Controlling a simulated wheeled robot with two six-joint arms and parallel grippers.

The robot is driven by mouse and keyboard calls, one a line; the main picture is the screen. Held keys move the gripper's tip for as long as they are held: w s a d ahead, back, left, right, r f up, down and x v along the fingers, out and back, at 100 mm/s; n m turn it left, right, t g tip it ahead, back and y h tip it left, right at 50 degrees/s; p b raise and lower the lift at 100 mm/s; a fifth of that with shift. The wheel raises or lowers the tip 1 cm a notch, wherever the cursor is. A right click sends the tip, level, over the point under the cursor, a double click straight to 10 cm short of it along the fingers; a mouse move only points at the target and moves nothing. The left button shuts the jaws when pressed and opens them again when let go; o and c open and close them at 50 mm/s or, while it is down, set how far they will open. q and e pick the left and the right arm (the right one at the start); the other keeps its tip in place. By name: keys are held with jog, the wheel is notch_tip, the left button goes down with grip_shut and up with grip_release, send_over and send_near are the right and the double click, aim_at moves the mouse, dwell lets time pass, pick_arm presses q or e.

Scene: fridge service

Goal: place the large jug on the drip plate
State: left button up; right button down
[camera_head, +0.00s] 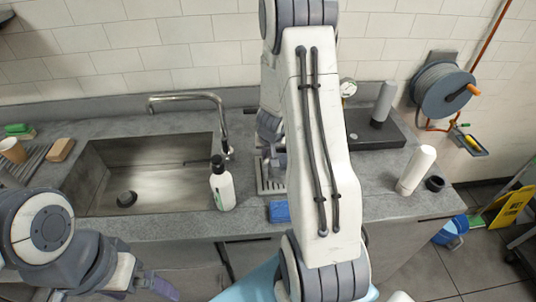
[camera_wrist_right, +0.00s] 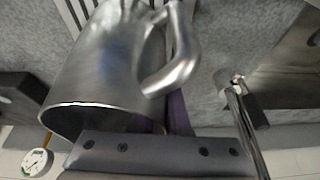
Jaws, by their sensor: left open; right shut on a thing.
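The large jug (camera_wrist_right: 100,65) is a shiny metal vessel with a curved handle (camera_wrist_right: 180,60) in the right wrist view. My right gripper (camera_wrist_right: 177,112) is shut on the jug at its handle side; the purple finger is partly hidden behind the handle. The slatted drip plate (camera_head: 271,186) lies on the counter right of the sink, partly covered by my right arm. Its slats also show behind the jug (camera_wrist_right: 75,12). I cannot tell whether the jug touches it. In the head view my arm hides most of the jug. My left gripper (camera_head: 155,284) is open and empty at the lower left.
A white bottle (camera_head: 222,184) and a blue sponge (camera_head: 279,211) stand close to the drip plate. The sink (camera_head: 150,175) with its faucet (camera_head: 190,98) is to the left. A white cup-like container (camera_head: 417,169) stands on the right counter. Bare counter lies between.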

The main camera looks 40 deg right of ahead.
jog(key=c, duration=0.9)
grip_release()
jog(key=shift+r+p, duration=0.35)
jog(key=shift+p, duration=0.1)
jog(key=p+v, duration=0.8)
jog(key=v, duration=0.3)
jog(key=shift+s+a+r, duration=0.1)
jog(key=shift+s+r, duration=0.15)
jog(key=shift+s, duration=0.05)
jog(key=s+a+r+n+y, duration=0.2)
jog(key=a+r+n, duration=0.2)
jog(key=a, duration=0.8)
jog(key=s+a+r+n+y, duration=0.2)
jog(key=a+r+n, duration=0.15)
jog(key=a, duration=0.85)
jog(key=s+a+r+n+g, duration=0.1)
jog(key=s+a+r+n, duration=0.1)
jog(key=s, duration=0.6)
jog(key=s+a+r+n+g+h, duration=0.1)
jog(key=s+a+r+n+g, duration=0.1)
jog(key=s+a+n, duration=0.3)
jog(key=s+r, duration=0.1)
jog(key=s, duration=0.2)
jog(key=shift+s+r+g, duration=0.25)
jog(key=shift+g, duration=0.05)
